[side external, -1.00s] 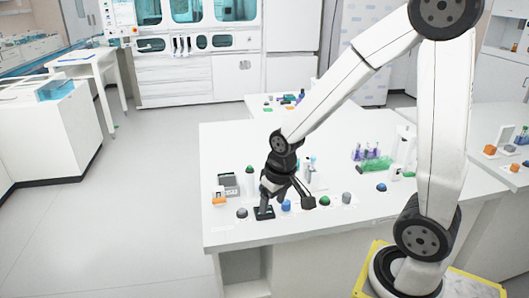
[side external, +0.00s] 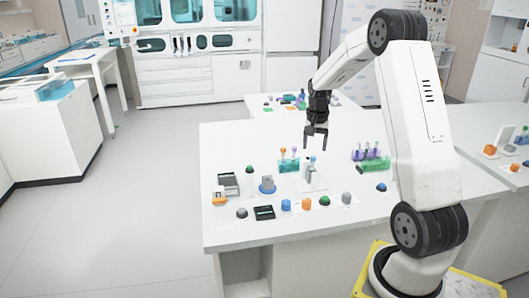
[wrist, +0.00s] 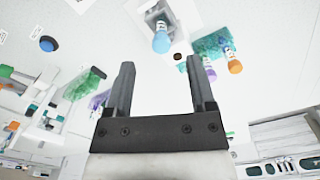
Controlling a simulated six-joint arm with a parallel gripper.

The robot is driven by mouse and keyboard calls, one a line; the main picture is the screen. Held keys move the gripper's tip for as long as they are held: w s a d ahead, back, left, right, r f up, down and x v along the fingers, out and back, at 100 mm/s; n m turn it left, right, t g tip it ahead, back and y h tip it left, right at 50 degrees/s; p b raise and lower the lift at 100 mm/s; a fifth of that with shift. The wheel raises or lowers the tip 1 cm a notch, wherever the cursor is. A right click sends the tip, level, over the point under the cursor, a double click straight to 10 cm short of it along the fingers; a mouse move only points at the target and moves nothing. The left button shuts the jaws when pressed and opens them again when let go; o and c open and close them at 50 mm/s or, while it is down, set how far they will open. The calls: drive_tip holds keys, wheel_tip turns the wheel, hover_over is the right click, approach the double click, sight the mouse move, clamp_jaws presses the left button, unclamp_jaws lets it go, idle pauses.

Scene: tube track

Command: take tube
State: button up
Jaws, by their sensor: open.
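My gripper (side external: 316,145) is raised above the table, with its jaws pointing down and apart. In the wrist view the two fingers (wrist: 160,65) are open with nothing between them. A tube with a light blue cap (wrist: 161,42) stands in a small grey holder (wrist: 151,15), beyond the fingertips; the holder (side external: 311,180) is below my gripper in the side view. A teal rack (side external: 289,166) beside it holds tubes with orange and purple tops (wrist: 235,66). A green rack (side external: 375,165) to the right holds several purple tubes (side external: 371,153).
Along the table's front lie a black tray (side external: 264,212) and several coloured knobs, including a green one (side external: 324,201). A grey device (side external: 229,183) stands at the left. The table's left back is clear.

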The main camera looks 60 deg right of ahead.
sight(313, 156)
drive_tip(key=shift+w+f, duration=0.1)
drive_tip(key=shift+f, duration=3.8)
clamp_jaws()
